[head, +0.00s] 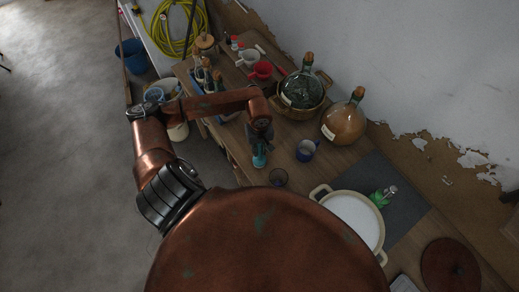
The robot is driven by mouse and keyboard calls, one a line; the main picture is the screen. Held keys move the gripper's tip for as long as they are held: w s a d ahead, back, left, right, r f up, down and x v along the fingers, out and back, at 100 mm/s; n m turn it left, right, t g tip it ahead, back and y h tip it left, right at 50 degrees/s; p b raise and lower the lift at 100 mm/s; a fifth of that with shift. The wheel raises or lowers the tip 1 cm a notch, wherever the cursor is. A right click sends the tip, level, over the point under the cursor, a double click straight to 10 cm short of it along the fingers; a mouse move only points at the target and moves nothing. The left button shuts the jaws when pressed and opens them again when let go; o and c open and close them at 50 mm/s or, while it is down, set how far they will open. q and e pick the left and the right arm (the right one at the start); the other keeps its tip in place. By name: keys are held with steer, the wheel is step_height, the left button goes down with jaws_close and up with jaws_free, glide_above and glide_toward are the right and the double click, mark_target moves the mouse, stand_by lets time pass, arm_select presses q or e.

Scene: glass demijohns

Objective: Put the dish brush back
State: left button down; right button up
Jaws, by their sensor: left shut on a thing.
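My left gripper (260,139) is over the wooden counter, pointing down, with its jaws shut on a small teal thing (259,157). This appears to be the dish brush; it hangs below the fingers, and the fingers hide its upper part. I cannot tell whether its lower end touches the counter. My right gripper is not in view.
Behind are an amber demijohn (343,123) and a green demijohn in a basket (301,90).

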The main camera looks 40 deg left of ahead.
arm_select(q)
steer(key=shift+f, duration=0.15)
steer(key=c, duration=1.8)
jaws_free()
steer(key=shift+r+p, duration=0.3)
steer(key=shift+r, duration=0.05)
step_height(320, 180, up, 10)
steer(key=b, duration=0.3)
steer(key=shift+r, duration=0.9)
